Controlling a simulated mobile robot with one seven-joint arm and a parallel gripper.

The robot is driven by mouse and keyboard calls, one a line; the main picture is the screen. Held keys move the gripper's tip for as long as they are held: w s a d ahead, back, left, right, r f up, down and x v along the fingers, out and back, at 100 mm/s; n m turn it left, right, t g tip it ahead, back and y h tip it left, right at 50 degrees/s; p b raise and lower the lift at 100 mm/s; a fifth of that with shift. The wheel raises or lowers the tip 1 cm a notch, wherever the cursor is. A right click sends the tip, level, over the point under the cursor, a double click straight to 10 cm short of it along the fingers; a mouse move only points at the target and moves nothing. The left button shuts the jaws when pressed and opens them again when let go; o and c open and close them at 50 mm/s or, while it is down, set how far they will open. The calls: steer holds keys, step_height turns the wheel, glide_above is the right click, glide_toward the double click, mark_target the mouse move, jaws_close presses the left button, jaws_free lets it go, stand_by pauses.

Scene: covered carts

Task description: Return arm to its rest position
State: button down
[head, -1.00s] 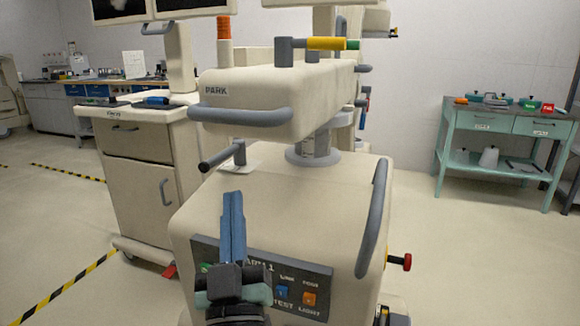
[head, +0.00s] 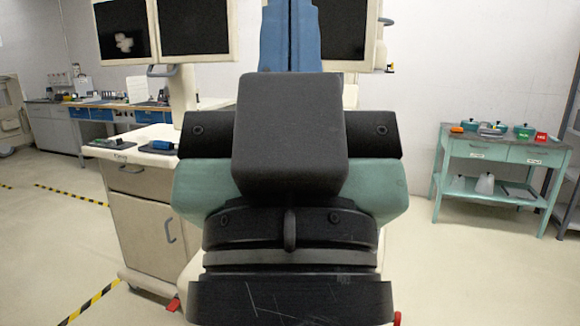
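My gripper (head: 290,38) fills the middle of the head view, close to the camera and pointing up. Its blue fingers are together at the centre of the black crossbar (head: 375,134), with nothing seen between them. The fingertips run up to the top edge of the picture. A black block (head: 290,135) on my wrist hides the lower part of the fingers. The cart with the PARK arm is almost wholly hidden behind my gripper.
A beige cart (head: 145,225) with a drawer, door and dark screens (head: 194,28) stands at left. A teal table (head: 500,150) with small pots stands at back right. The floor (head: 480,265) at right is clear. Yellow-black tape (head: 92,303) marks the left floor.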

step_height(320, 180, up, 18)
steer(key=p, duration=1.5)
steer(key=shift+f, duration=0.25)
steer(key=shift+f, duration=0.15)
